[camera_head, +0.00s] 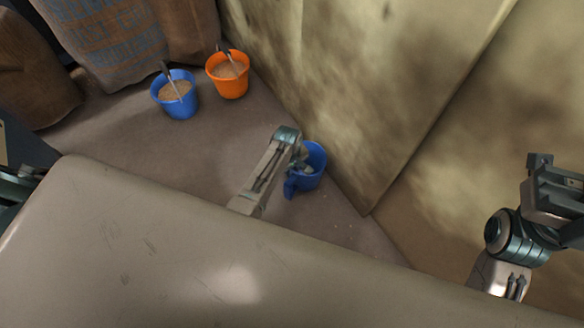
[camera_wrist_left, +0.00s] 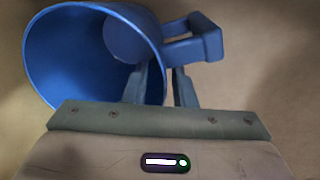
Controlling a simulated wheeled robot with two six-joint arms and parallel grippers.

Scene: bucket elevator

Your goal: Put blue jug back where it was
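The blue jug (camera_head: 314,172) is low beside the tan wall panel in the head view, its handle (camera_head: 290,187) facing left and toward me. In the left wrist view the open mouth and inside of the jug (camera_wrist_left: 80,50) show, with the handle (camera_wrist_left: 210,42) at upper right. My left gripper (camera_head: 300,153) is at the jug's rim. Its fingers (camera_wrist_left: 166,75) are close together beside the handle's root, with the jug's wall seemingly between them. Whether the jug touches the floor is unclear. My right gripper (camera_head: 542,170) is far right, away from the jug; its finger gap is unclear.
A blue bucket (camera_head: 187,105) and an orange bucket (camera_head: 230,89), each with grainy contents and a tool in it, stand at the back left. Sacks (camera_head: 105,40) are behind them. The tan panels (camera_head: 340,80) border the right. The floor (camera_head: 120,140) left of the jug is clear.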

